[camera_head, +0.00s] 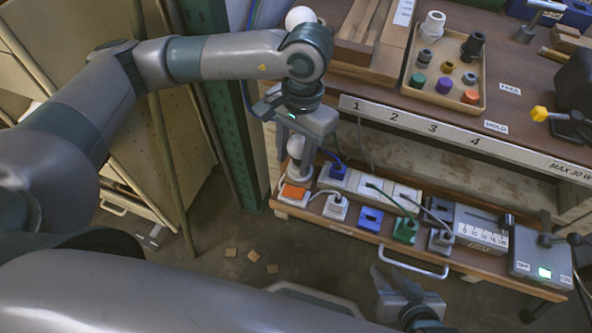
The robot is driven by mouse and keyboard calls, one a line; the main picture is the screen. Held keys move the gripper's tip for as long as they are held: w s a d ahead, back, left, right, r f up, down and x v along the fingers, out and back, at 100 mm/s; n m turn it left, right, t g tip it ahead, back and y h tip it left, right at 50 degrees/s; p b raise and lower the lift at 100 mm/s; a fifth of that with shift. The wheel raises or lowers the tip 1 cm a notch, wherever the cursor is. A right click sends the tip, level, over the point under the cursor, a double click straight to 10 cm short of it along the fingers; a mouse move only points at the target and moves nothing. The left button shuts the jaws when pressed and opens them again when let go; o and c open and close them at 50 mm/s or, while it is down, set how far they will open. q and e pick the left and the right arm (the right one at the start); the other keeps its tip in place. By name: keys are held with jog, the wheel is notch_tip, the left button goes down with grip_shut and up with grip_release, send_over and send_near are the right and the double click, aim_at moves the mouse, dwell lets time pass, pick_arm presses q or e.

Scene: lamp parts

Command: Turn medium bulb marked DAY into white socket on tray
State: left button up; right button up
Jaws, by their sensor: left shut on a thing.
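My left gripper (305,127) points down over the left end of the lower wooden tray (345,232). It is shut on a white bulb (295,147), which hangs upright beneath it. The DAY mark cannot be read. A white socket (298,173) stands on the tray directly under the bulb. The bulb's lower end meets or sits in the socket's top; how deep it sits is too small to tell. My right gripper (394,279) is low in front of the tray, fingers apart and empty.
An orange-topped block (293,192), plugs, cables and a power strip (380,189) crowd the lower tray beside the socket. A switch box (541,257) with a green light is at right. On the bench above, a small tray (413,72) holds sockets and coloured caps. A green post (232,130) stands left.

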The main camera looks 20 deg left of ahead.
pick_arm(q)
jog(key=shift+w+d+r, duration=0.1)
jog(key=shift+d, duration=0.05)
jog(key=shift+c, duration=0.9)
grip_shut()
grip_release()
jog(key=shift+o, duration=0.8)
jog(key=shift+r, duration=0.1)
pick_arm(e)
jog(key=shift+w+a+r+t, duration=0.4)
jog(key=shift+w+a+r, duration=0.1)
jog(key=shift+w, duration=0.15)
pick_arm(q)
jog(key=shift+r, duration=0.1)
